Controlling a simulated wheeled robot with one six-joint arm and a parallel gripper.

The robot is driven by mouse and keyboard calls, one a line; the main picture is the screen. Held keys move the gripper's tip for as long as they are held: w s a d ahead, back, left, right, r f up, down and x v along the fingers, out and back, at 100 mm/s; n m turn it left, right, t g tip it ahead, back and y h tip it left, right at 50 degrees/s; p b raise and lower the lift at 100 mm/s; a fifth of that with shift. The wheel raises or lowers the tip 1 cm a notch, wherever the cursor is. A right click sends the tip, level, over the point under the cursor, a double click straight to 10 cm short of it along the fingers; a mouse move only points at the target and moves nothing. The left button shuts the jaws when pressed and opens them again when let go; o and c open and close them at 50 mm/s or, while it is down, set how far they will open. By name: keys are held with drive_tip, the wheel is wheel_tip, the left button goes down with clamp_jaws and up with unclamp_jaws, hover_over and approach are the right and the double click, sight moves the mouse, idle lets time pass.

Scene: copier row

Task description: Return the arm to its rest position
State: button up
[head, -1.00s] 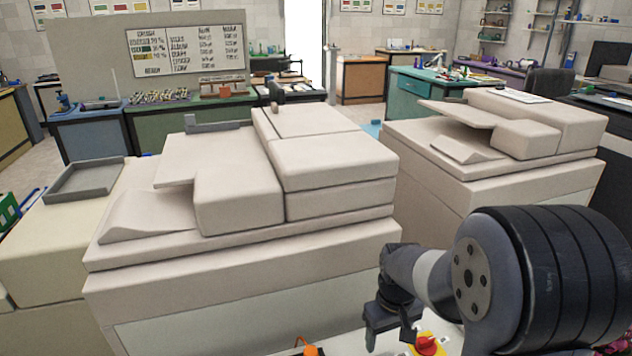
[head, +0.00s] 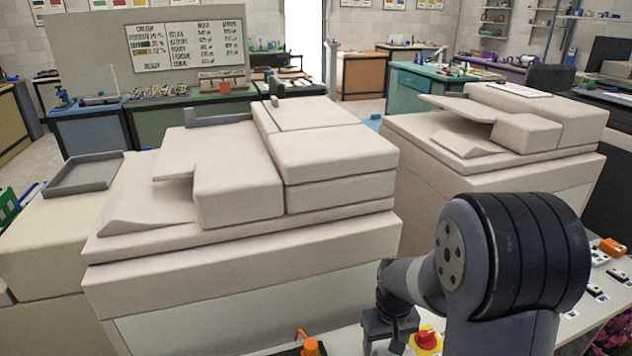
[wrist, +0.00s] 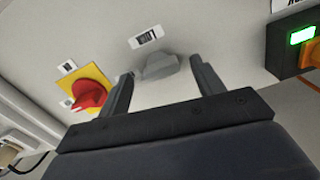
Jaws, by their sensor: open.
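My gripper (wrist: 162,88) is open in the wrist view, with its two dark fingers apart. Nothing is between the fingertips; a grey knob-like part (wrist: 160,66) on the pale panel shows beyond the gap. In the head view my gripper (head: 390,335) is low, right of centre, in front of the large copier, and its fingers are hard to make out. My arm is bent above it at the lower right.
A red knob on a yellow plate (head: 427,338) is right beside my gripper; it also shows in the wrist view (wrist: 88,94). A large copier (head: 250,270) stands left, another copier (head: 500,140) behind right. An orange-topped part (head: 312,347) sits low in front.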

drive_tip(key=m, duration=0.4)
drive_tip(key=shift+d, duration=0.1)
drive_tip(key=m, duration=0.3)
drive_tip(key=shift+m, duration=0.4)
drive_tip(key=m, duration=0.4)
drive_tip(key=shift+d+b, duration=0.1)
drive_tip(key=shift+b, duration=0.25)
drive_tip(key=m, duration=0.4)
drive_tip(key=shift+s+m, duration=0.15)
drive_tip(key=shift+m, duration=0.15)
drive_tip(key=shift+r, duration=2.3)
drive_tip(key=shift+r, duration=0.1)
